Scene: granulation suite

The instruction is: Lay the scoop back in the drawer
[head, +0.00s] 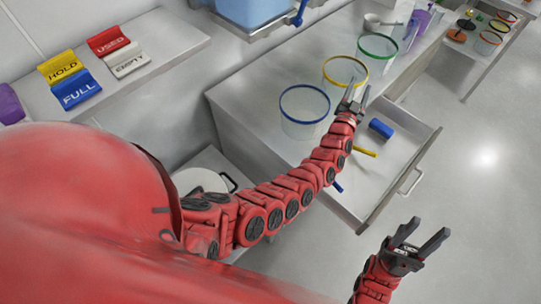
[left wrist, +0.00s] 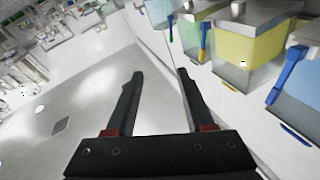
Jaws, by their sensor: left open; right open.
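The open drawer (head: 372,198) sticks out from the bench front in the head view. In it lie a blue block (head: 381,128), a yellow bar-like piece (head: 364,152) and a blue piece (head: 337,187) partly hidden by my left arm. A grey cup-like thing with a handle (head: 372,22), possibly the scoop, is on the far bench top; I cannot tell surely. My left gripper (head: 358,88) is open and empty above the bench edge, beside the yellow-rimmed tub. Its open jaws (left wrist: 158,76) show nothing between them. My right gripper (head: 431,227) is open and empty over the floor, right of the drawer.
Clear tubs with blue (head: 304,90), yellow (head: 346,64) and green (head: 378,37) rims stand on the bench (head: 258,88). A shelf with coloured label signs (head: 110,42) is at the upper left. The floor (head: 475,200) at the right is clear.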

